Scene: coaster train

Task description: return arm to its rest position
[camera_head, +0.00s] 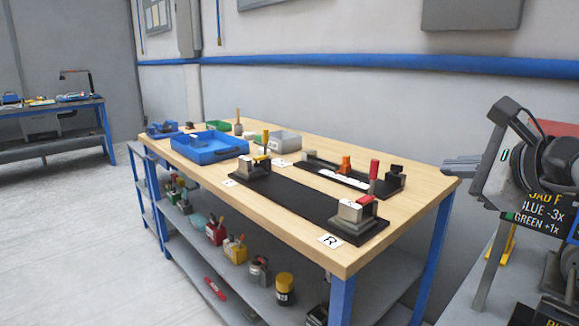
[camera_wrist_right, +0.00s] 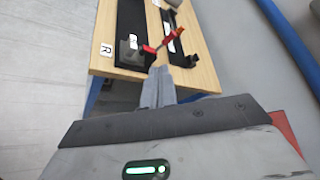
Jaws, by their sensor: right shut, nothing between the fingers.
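My right gripper (camera_head: 452,167) is at the right of the head view, its fingers pointing left past the right end of the wooden workbench (camera_head: 420,165). In the right wrist view the fingers (camera_wrist_right: 158,75) are together, with nothing visible between them. In that view the fingertips overlap the bench edge; I cannot tell how far away it is. My left gripper is not in view.
The bench bears a long black board (camera_head: 290,205) with clamp blocks, a second black fixture with an orange piece (camera_head: 346,165), and a blue tray (camera_head: 208,147). Lower shelves hold containers. Dark equipment with a sign (camera_head: 540,212) stands at right. Floor at left is open.

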